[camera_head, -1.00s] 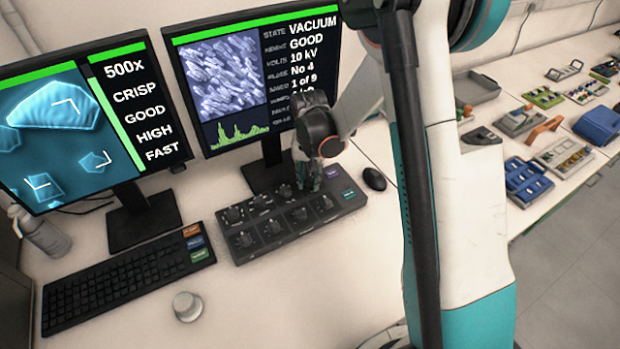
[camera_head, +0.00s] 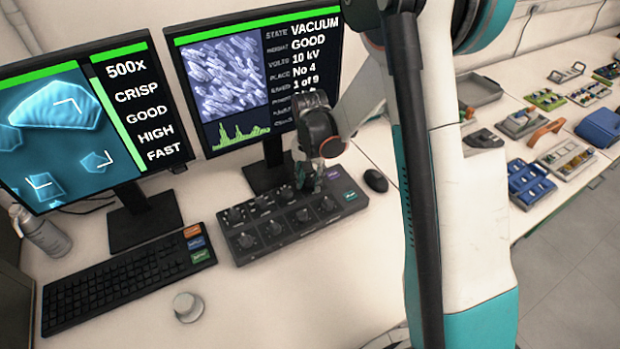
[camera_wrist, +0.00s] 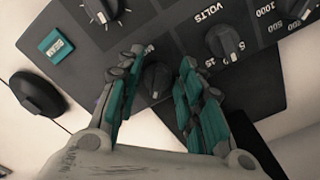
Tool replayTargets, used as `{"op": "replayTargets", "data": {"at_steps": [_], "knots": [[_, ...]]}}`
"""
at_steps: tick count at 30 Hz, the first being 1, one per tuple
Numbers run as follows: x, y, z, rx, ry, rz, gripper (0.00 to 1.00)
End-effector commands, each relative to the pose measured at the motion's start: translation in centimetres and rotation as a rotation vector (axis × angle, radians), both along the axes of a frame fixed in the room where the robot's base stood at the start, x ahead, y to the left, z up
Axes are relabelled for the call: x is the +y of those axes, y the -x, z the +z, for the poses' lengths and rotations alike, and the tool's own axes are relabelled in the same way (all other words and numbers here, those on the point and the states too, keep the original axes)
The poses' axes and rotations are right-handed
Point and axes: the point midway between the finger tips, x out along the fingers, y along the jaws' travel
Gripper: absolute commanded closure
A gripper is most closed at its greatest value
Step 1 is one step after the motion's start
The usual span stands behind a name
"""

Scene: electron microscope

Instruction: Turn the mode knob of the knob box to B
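The knob box (camera_head: 300,231) is a dark grey panel with several black knobs in rows, lying in front of the right monitor. My gripper (camera_head: 309,181) is over its back right part. In the wrist view, my gripper (camera_wrist: 155,95) points at the panel, with its teal-padded fingers on either side of a black knob (camera_wrist: 155,78). The fingers stand apart, with a narrow gap to the knob; contact is not clear. The knob's white mark faces the bottom of the picture. Its label is mostly hidden by the fingers, so I cannot read its name or positions.
A knob labelled VOLTS (camera_wrist: 224,42) sits right of my fingers in the wrist view. A green button (camera_wrist: 56,46) is at the left. A mouse (camera_head: 375,180), a keyboard (camera_head: 125,282) and two monitors (camera_head: 255,85) surround the box. A loose round knob (camera_head: 187,307) stands in front.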

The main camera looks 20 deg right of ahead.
Motion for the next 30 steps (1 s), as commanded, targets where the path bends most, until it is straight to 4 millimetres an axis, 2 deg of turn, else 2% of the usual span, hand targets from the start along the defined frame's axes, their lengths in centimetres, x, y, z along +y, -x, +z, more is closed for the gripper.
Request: {"op": "replayTargets", "data": {"at_steps": [9,14,17,24,30], "knots": [[0.0,0.0,0.0,0.0,0.0,0.0,0.59],[0.0,0.0,1.0,0.0,0.0,0.001,0.59],[0.0,0.0,2.5,0.0,0.0,0.001,0.59],[0.0,0.0,7.4,0.001,0.001,0.0,0.59],[0.0,0.0,10.6,0.0,0.0,0.001,0.59]]}}
